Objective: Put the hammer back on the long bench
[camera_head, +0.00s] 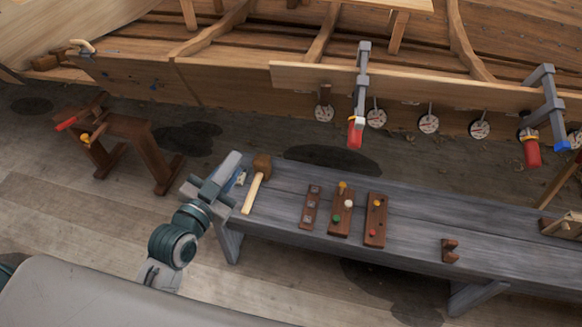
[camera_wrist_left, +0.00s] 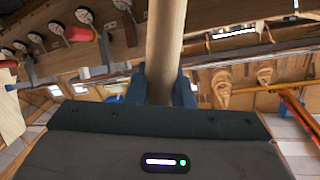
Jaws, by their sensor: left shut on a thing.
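The hammer (camera_head: 253,192) is a mallet with a brown wooden block head and a pale handle. In the head view it shows at the left end of the long grey bench (camera_head: 410,225), head toward the hull. My left gripper (camera_head: 238,181) comes in from the left and is shut on its handle. In the left wrist view the wooden handle (camera_wrist_left: 165,45) stands between the dark fingers of the gripper (camera_wrist_left: 162,90); the hammer's head is out of that view. I cannot tell whether the hammer touches the bench. My right gripper is not in view.
On the bench stand a small dark rack (camera_head: 311,207), two boards with coloured knobs (camera_head: 340,212) (camera_head: 375,220) and a notched brown block (camera_head: 450,251). A brown trestle (camera_head: 130,130) stands at left. Clamps (camera_head: 361,95) hang on the hull plank behind.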

